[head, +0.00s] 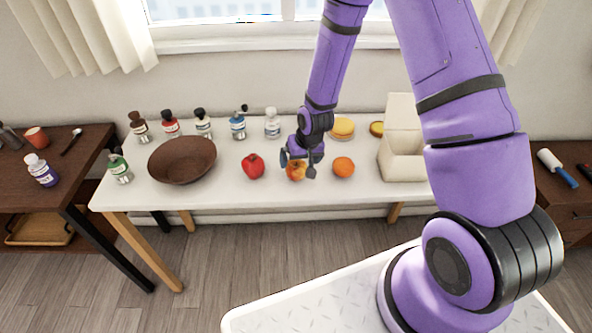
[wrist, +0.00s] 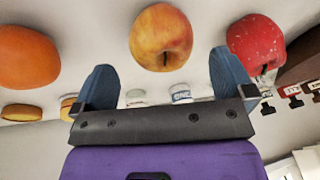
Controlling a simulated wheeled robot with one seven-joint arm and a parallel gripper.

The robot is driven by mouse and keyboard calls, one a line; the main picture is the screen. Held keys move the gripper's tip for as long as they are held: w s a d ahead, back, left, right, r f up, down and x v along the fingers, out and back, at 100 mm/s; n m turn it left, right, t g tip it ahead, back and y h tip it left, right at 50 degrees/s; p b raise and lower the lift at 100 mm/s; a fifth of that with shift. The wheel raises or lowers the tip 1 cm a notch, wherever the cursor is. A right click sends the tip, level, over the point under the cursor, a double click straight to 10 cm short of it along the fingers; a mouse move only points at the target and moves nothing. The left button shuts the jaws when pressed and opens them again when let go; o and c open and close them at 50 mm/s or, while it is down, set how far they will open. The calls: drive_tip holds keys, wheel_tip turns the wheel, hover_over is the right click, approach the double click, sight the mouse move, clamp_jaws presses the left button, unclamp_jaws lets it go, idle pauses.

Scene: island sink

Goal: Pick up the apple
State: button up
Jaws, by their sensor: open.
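The yellow-red apple (head: 296,171) stands on the white table between a red fruit and an orange. My gripper (head: 300,165) is open, with its fingers around or just above this apple in the head view, hiding part of it. In the wrist view the apple (wrist: 161,38) shows ahead of the gap between my two blue fingers (wrist: 158,85), roughly centred. Nothing is held. I cannot tell whether a finger touches the apple.
The red fruit (head: 253,166) is close on the left and the orange (head: 343,167) close on the right. A brown bowl (head: 182,160), several bottles (head: 237,125) and a cream open box (head: 402,166) share the white table (head: 225,198). Yellow round items (head: 342,128) lie behind.

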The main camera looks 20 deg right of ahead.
sight(298, 164)
drive_tip(key=shift+s+x, duration=0.15)
drive_tip(key=shift+x, duration=1.1)
drive_tip(key=shift+s+x, duration=0.1)
drive_tip(key=shift+x, duration=1.2)
drive_tip(key=shift+c, duration=0.5)
drive_tip(key=c, duration=0.9)
drive_tip(key=shift+a, duration=0.1)
drive_tip(key=shift+c, duration=0.2)
drive_tip(key=shift+r, duration=0.1)
